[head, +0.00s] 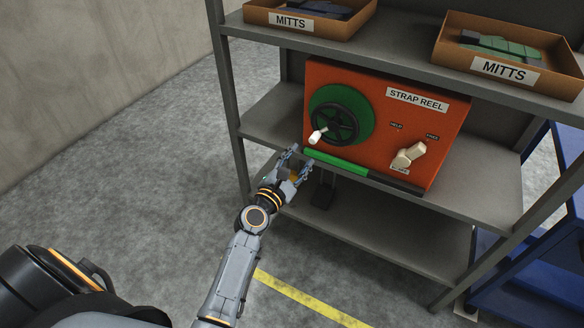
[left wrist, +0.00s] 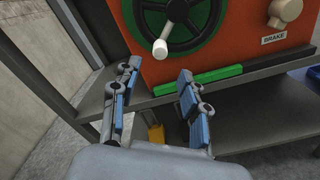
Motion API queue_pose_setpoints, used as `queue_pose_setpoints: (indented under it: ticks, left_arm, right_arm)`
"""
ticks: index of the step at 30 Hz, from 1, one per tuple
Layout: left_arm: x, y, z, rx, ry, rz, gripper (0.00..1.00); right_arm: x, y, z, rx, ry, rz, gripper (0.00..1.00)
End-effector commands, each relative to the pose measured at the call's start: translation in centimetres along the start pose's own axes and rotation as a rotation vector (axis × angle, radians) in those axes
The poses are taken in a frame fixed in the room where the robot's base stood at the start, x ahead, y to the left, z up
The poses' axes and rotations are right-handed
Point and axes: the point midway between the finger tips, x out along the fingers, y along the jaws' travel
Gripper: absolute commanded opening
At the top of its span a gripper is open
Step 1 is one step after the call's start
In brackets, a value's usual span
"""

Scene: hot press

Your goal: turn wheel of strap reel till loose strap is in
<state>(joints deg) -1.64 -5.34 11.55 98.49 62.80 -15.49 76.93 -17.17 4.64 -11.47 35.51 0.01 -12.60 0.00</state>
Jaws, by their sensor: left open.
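The strap reel (head: 385,115) is an orange box on the middle shelf. Its black spoked wheel (head: 334,124) sits on a green disc and carries a white knob (head: 318,136) at its lower left. The knob also shows in the left wrist view (left wrist: 160,48). A cream lever (head: 409,154) is at the box's lower right, by a BRAKE label. A green bar (head: 336,162), dark at its right end, runs along the front bottom. A dark piece (head: 323,190) hangs below the shelf edge; it may be strap. My left gripper (head: 299,160) is open and empty, below and in front of the knob, apart from it.
Two cardboard MITTS boxes, left (head: 310,18) and right (head: 510,55), stand on the shelf above. A grey rack post (head: 228,95) rises left of the reel. A blue frame (head: 545,215) stands at right. Floor with a yellow line (head: 305,298) is clear in front.

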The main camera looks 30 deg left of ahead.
Motion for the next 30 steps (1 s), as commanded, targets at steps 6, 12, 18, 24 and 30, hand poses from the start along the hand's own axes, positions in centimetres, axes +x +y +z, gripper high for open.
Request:
queue_pose_setpoints:
  ticks: [6,12,18,24,30]
  left_arm:
    - [-3.4,0.0,0.0,0.0,0.001,-0.001,0.45]
    - [-4.2,0.0,0.0,0.0,0.0,0.0,0.45]
    - [-4.2,0.0,0.0,0.0,0.0,0.0,0.45]
    - [-4.2,0.0,0.0,0.0,0.0,-0.001,0.45]
    - [-4.3,-2.8,-2.3,0.105,0.051,-0.065,0.45]
  right_arm:
    - [0.0,-0.1,0.0,0.0,0.0,-0.001,0.4]
    - [0.0,-0.1,0.0,0.001,0.0,-0.001,0.4]
    - [0.0,-0.1,0.0,0.0,0.0,-0.001,0.4]
    - [0.0,-0.1,0.0,0.001,0.0,-0.001,0.4]
    - [-0.3,-0.1,-0.1,0.001,0.0,-0.001,0.4]
